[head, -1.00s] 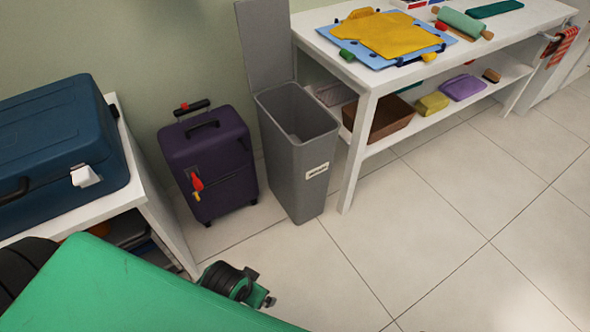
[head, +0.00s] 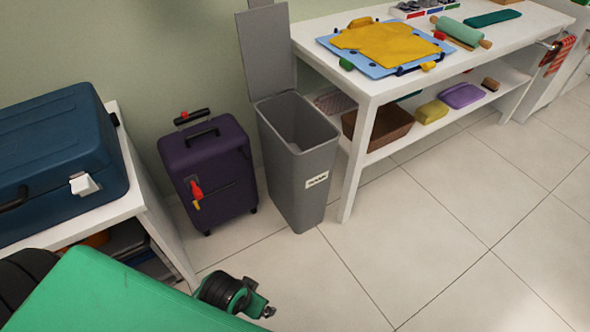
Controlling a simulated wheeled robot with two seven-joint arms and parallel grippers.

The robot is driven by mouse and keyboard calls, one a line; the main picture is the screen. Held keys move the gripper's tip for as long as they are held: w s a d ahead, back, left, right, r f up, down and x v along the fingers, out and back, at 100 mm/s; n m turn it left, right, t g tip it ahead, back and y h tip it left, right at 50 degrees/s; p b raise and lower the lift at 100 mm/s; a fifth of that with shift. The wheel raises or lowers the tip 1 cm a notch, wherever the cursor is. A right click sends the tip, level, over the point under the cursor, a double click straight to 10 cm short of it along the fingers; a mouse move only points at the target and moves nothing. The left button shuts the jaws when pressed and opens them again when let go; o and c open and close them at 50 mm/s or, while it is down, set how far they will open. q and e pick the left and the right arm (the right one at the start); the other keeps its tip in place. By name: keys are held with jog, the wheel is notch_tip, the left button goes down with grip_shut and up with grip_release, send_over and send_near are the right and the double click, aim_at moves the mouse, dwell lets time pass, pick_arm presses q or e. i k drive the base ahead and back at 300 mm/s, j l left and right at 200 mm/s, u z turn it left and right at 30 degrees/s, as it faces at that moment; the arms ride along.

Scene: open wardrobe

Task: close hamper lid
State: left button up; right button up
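The hamper is a tall grey bin (head: 312,190) standing on the floor between a suitcase and a white table. Its flat grey lid (head: 268,50) stands upright at the back rim, near the wall, so the hamper is open at the top. A small light label is on its front. The inside looks empty as far as I can see; the bottom is hidden.
A purple suitcase (head: 207,170) stands left of the hamper. A blue case (head: 60,160) lies on a white bench (head: 150,205) at left. The white table (head: 360,93) at right holds yellow cloth (head: 385,40) and has a lower shelf with a brown basket (head: 385,133). Floor in front is clear.

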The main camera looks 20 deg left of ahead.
aim_at(263, 30)
jog(key=i+j, duration=0.15)
jog(key=i, duration=0.5)
jog(key=i+u, duration=0.2)
jog(key=u, duration=0.15)
jog(key=i+u, duration=0.35)
jog(key=i+l+u, duration=0.1)
jog(key=u, duration=0.2)
